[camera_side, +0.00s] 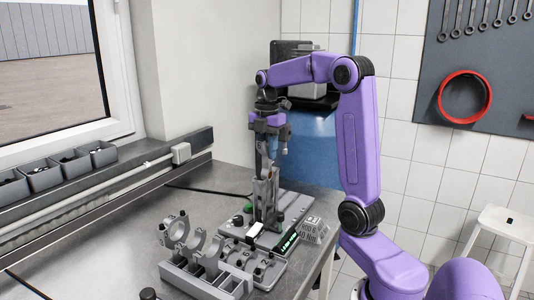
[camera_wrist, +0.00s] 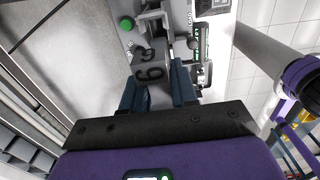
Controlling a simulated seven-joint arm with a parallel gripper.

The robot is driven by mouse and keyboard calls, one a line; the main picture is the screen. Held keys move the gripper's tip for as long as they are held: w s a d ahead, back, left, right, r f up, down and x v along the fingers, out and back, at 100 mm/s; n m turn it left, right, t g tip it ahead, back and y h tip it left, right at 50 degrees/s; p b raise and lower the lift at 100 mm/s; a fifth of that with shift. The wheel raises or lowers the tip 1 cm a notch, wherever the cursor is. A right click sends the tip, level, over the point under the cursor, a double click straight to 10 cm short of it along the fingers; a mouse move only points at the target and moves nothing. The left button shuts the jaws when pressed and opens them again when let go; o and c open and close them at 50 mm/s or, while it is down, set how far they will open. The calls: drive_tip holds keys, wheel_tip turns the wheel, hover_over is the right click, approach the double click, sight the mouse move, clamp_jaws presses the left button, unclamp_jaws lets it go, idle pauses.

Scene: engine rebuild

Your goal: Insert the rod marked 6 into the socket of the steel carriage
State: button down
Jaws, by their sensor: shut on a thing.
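The grey rod marked 6 (camera_wrist: 150,72) is between the two blue fingers of my gripper (camera_wrist: 158,88) in the wrist view, with its dark digits facing the camera. In the side view my gripper (camera_side: 268,165) points down and is shut on the rod, above and at the steel carriage (camera_side: 265,210). The carriage also shows in the wrist view (camera_wrist: 152,17), just beyond the rod's far end. The rod's lower end overlaps the carriage in the side view. I cannot tell whether it is in the socket, which is hidden.
A grey rack (camera_side: 205,281) with several more rods stands at the front of the steel bench (camera_side: 140,232). A fixture with a green button (camera_wrist: 127,23) and a green-lit display (camera_side: 286,243) surrounds the carriage. A small grey marked block (camera_side: 313,229) sits near the bench's right edge.

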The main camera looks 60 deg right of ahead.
sight(266, 169)
drive_tip(key=shift+r, duration=1.1)
drive_tip(key=shift+w+f, duration=0.1)
drive_tip(key=shift+f, duration=4)
drive_tip(key=shift+f, duration=0.15)
